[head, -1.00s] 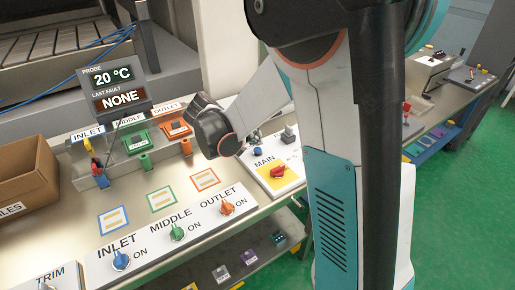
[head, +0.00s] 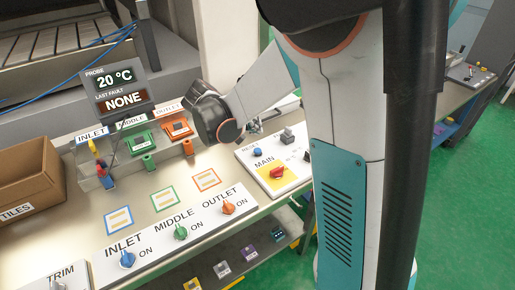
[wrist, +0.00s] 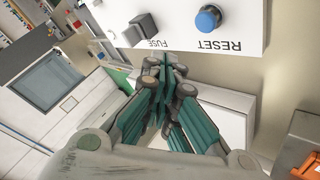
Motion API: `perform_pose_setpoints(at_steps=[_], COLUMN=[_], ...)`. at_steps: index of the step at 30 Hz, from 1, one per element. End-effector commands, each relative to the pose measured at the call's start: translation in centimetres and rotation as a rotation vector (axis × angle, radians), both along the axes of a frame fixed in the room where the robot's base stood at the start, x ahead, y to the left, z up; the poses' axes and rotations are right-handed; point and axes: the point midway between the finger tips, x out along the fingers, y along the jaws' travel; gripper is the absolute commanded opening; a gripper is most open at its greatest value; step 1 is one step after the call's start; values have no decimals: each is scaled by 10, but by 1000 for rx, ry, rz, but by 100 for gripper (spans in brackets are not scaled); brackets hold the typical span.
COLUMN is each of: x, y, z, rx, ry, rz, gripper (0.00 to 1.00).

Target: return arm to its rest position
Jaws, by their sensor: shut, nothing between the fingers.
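My arm (head: 345,110) stands at the right of the head view, large and near the camera, with a dark wrist joint (head: 218,118) bent over the bench. My gripper (wrist: 163,75) shows in the wrist view with its teal fingers together and nothing between them. Its fingertips point toward the white panel with the black FUSE switch (wrist: 143,27) and the blue RESET button (wrist: 208,18). I cannot tell whether they touch the panel. In the head view the gripper is mostly hidden behind the wrist.
The bench holds a MAIN panel with a red switch (head: 277,172), a row of knobs (head: 180,232), coloured connectors (head: 140,145), a cardboard box (head: 28,172) and a probe display (head: 113,90) reading 20 °C and NONE. A lower shelf (head: 240,258) carries small blocks. Green floor lies at right.

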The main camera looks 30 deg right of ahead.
Motion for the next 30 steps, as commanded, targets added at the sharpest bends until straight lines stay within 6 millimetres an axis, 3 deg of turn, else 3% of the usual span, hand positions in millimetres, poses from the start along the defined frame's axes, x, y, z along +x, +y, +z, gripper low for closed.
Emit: perform_pose_setpoints(at_steps=[21,26,30], x=[-2,-17,-41], y=[1,11,28], z=[1,12,26], rx=[5,55,129], ry=[1,8,13], rz=[6,60,146], gripper=[0,0,0])
